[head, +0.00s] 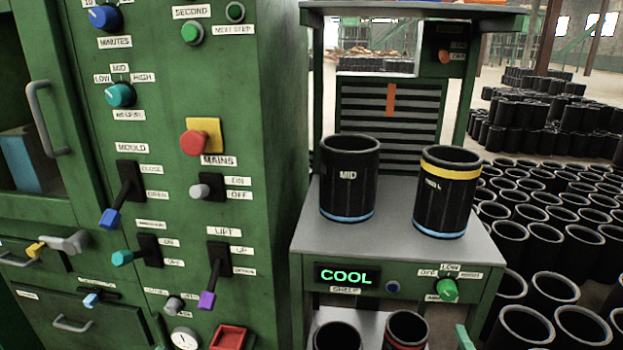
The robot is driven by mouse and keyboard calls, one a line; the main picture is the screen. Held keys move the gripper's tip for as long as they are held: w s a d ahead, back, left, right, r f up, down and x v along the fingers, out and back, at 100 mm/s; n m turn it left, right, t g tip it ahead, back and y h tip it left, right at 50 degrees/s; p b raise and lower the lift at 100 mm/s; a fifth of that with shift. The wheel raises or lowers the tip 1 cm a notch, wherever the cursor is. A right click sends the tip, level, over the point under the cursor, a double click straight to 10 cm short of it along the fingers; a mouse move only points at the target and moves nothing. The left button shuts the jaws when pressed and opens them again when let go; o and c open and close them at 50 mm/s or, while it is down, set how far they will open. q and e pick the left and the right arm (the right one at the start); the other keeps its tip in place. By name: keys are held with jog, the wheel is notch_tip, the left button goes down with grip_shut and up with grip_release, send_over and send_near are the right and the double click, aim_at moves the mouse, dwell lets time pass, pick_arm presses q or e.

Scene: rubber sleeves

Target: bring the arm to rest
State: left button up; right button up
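Neither of my grippers shows in the head view, and no part of my arms can be made out for sure. A black sleeve marked MID (348,180) stands upright on the grey top of the cooling stand (392,222). A second black sleeve with a yellow band (444,195) stands upright to its right, apart from it. Both have a blue line near the foot. The stand's display (347,276) reads COOL.
The green machine cabinet (255,130) fills the left, with protruding knobs and levers such as the purple-tipped lift lever (208,298) and red mains button (195,142). Two more sleeves (406,330) stand on the stand's lower shelf. Many sleeves (555,215) cover the floor at right.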

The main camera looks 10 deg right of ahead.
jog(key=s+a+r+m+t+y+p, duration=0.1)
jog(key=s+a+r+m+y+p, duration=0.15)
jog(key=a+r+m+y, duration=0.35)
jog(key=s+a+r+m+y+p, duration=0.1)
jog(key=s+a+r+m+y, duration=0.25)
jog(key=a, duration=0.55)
pick_arm(q)
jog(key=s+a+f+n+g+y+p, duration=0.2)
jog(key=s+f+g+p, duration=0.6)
jog(key=p, duration=1.2)
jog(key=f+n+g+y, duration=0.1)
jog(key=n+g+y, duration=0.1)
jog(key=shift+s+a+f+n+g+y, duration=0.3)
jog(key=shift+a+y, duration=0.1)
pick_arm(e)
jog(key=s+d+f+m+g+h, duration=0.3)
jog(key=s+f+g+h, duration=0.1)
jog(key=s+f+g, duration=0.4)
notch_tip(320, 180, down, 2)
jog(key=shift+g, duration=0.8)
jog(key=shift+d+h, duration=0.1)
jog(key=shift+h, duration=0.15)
